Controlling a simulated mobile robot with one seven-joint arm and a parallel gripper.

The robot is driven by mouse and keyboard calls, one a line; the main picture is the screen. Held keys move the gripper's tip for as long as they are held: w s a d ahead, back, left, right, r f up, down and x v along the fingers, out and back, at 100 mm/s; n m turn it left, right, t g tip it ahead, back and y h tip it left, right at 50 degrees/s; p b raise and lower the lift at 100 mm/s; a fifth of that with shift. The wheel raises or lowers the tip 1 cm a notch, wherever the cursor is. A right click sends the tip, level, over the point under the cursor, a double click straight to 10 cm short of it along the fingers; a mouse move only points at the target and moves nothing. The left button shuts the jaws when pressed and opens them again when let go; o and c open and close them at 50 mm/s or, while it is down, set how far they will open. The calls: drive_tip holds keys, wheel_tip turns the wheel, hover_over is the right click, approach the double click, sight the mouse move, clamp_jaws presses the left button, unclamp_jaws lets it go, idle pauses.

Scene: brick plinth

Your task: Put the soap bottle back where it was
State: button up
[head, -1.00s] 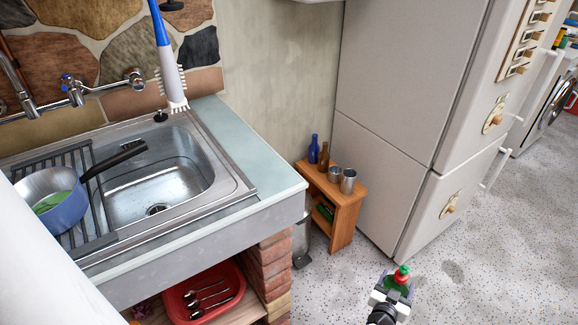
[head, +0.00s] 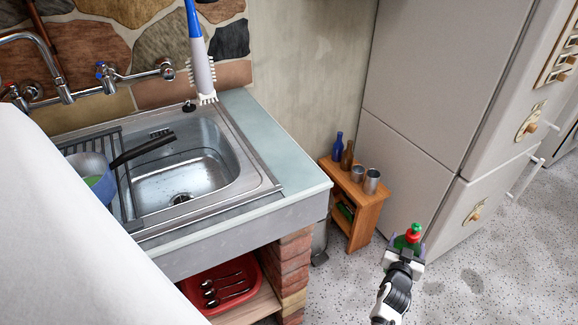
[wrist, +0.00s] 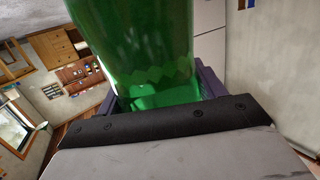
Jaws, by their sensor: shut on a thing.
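The sink counter (head: 262,118) stands to the left, well apart from the bottle. Its pale strip right of the basin is bare.
A brush (head: 200,70) hangs above the counter's back. A small wooden shelf (head: 364,208) with bottles and metal cups stands beside the fridge (head: 430,110). A red tray (head: 250,290) with cutlery lies below the counter.

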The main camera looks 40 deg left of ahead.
drive_tip(key=w+a+r+n+g+y, duration=0.1)
drive_tip(key=a+r+n+g+y, duration=0.15)
drive_tip(key=a+r, duration=0.7)
drive_tip(key=w+a+r+n+g+y+p, duration=0.1)
drive_tip(key=a+r+n+y, duration=0.3)
drive_tip(key=r, duration=1)
drive_tip(key=w+a+r+n+g+y, duration=0.1)
drive_tip(key=a+r+g+y, duration=0.15)
drive_tip(key=a+r, duration=0.8)
drive_tip(key=s+a+r+n+g+y+p, duration=0.1)
drive_tip(key=s+a+r+n+g+y, duration=0.2)
drive_tip(key=s+r, duration=1)
drive_tip(key=s+a+r+n+g+y+p, duration=0.1)
drive_tip(key=s+a+r+n+g, duration=0.3)
drive_tip(key=s+r, duration=0.85)
drive_tip(key=w+a+f+p, duration=0.1)
drive_tip(key=w+f+p, duration=0.1)
drive_tip(key=f, duration=1.4)
drive_tip(key=shift+w+m, duration=0.35)
drive_tip(key=shift+w, duration=0.35)
drive_tip(key=shift+f, duration=0.35)
drive_tip(key=o, duration=1.4)
drive_tip(key=shift+c, duration=0.2)
